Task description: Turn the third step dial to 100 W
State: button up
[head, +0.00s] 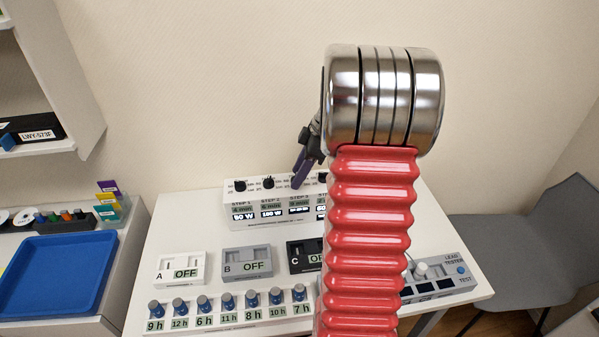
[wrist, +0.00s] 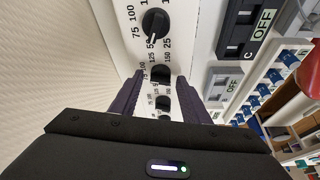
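The stress test panel (head: 262,222) stands at the back of the white table with a row of black dials. The step 1 dial (head: 240,185) and step 2 dial (head: 268,182) are clear; the step 4 dial (head: 323,177) is partly behind my arm. The third step's watt display (head: 299,210) seems to show dashes.
Modules A (head: 181,268), B (head: 247,263) and C (head: 303,256), marked OFF, sit in front of the panel. Several blue-topped knobs (head: 228,302) line the front. A lead tester (head: 440,280) stands right. A blue tray (head: 57,275) lies left.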

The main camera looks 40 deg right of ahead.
jog(key=c, duration=0.9)
jog(key=shift+c, duration=0.2)
jog(key=shift+m, duration=0.3)
jog(key=shift+s+m+h, duration=0.1)
jog(key=shift+m+h, duration=0.3)
jog(key=shift+m, duration=0.4)
jog(key=o, duration=1)
jog(key=shift+r, duration=0.15)
jog(key=v, duration=1.3)
jog(key=shift+s+r, duration=0.1)
jog(key=shift+s, duration=0.2)
